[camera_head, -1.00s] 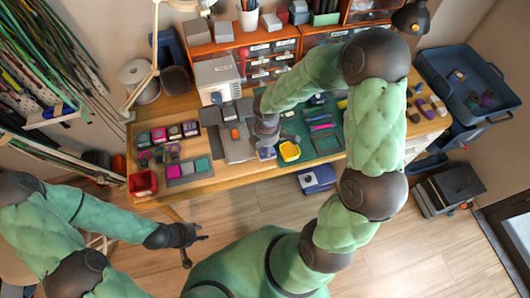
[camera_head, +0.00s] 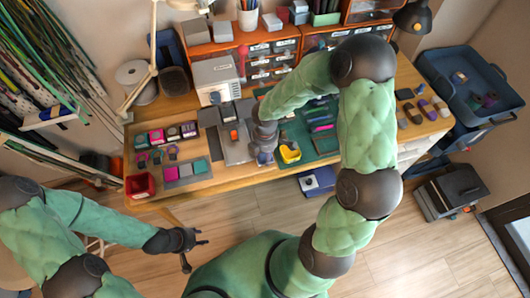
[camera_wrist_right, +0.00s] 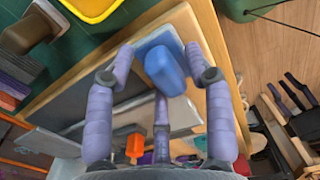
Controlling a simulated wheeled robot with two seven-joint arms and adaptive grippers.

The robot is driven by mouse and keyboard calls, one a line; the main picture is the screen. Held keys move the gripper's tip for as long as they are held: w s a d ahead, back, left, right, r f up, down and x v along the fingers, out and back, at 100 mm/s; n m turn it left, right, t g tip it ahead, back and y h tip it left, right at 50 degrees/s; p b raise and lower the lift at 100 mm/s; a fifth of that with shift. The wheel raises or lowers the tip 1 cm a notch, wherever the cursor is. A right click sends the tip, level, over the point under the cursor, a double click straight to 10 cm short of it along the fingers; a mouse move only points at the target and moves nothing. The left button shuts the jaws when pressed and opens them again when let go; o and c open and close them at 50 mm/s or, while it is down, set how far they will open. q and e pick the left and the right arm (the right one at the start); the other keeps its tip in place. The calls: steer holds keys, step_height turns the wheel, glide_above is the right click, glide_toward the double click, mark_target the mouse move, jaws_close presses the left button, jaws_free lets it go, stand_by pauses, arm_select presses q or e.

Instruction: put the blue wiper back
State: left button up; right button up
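The blue wiper (camera_wrist_right: 165,70) shows in the right wrist view as a rounded blue block on a paler blue-grey piece, by the light wooden table edge. My right gripper (camera_wrist_right: 160,58) is around it. Its two outer fingers are spread on either side, with a visible gap on the left, and the third finger is just below it. I cannot tell if any finger touches it. In the head view my right gripper (camera_head: 263,154) is over the table's front edge, and the wiper cannot be made out there. My left gripper (camera_head: 196,250) is open and empty, in front of the table.
A yellow bin (camera_head: 290,154) stands just right of my right gripper, on a green mat (camera_head: 325,143). A grey machine (camera_head: 234,147) is to its left. A red bin (camera_head: 140,185) is at the table's left corner. Drawers line the back. The floor in front is clear.

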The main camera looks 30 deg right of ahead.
steer(key=shift+r, duration=0.15)
step_height(320, 180, up, 12)
steer(key=p, duration=0.5)
stand_by(0.4)
